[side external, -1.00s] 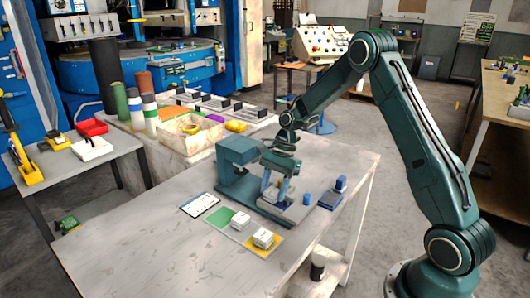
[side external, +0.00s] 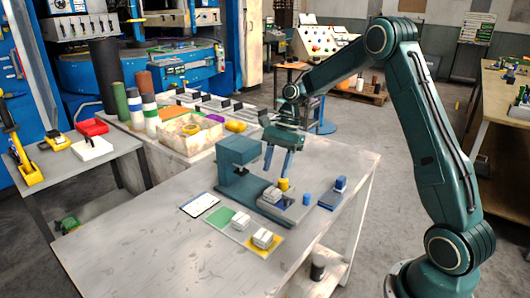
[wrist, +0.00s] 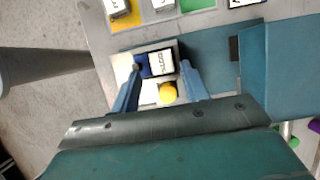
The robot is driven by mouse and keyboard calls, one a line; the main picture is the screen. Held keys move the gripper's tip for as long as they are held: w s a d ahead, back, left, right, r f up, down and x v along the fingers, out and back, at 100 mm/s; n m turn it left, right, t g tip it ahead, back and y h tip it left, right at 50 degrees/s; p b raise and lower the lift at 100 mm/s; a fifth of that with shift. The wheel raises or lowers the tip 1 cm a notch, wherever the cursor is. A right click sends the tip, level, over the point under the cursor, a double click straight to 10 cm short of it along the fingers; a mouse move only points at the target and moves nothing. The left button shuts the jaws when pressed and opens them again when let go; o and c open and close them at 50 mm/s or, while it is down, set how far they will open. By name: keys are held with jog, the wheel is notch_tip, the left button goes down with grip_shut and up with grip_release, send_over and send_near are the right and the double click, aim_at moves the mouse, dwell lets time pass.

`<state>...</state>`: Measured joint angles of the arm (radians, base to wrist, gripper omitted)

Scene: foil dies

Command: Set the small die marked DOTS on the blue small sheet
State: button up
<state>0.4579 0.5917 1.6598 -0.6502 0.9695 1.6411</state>
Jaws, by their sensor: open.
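The small die marked DOTS (wrist: 162,61) is a white block with dark edges, lying on the press bed in the wrist view. A strip of blue (wrist: 143,71) shows at its left side, apparently the blue small sheet, with the die seeming to cover the rest. In the side view the die (side external: 272,193) is small on the bed. My gripper (side external: 277,174) is open and empty above it; in the wrist view its fingertips (wrist: 161,67) stand apart on either side of the die, not touching it in the side view.
The teal press (side external: 238,160) rises at the left. White dies sit on a grey sheet (wrist: 160,8) and a yellow sheet (wrist: 127,22). The green sheet (side external: 220,217) is bare.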

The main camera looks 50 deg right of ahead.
jog(key=shift+r, duration=1.4)
jog(key=s+a+r+n+t+h, duration=0.3)
jog(key=s+a+r+n, duration=0.6)
jog(key=s+r, duration=0.3)
jog(key=s+a+n+t+h, duration=0.1)
jog(key=s+n+t, duration=0.1)
jog(key=s+n, duration=0.7)
jog(key=shift+s+a+t, duration=0.15)
jog(key=shift+s+t, duration=0.15)
jog(key=shift+s, duration=2.65)
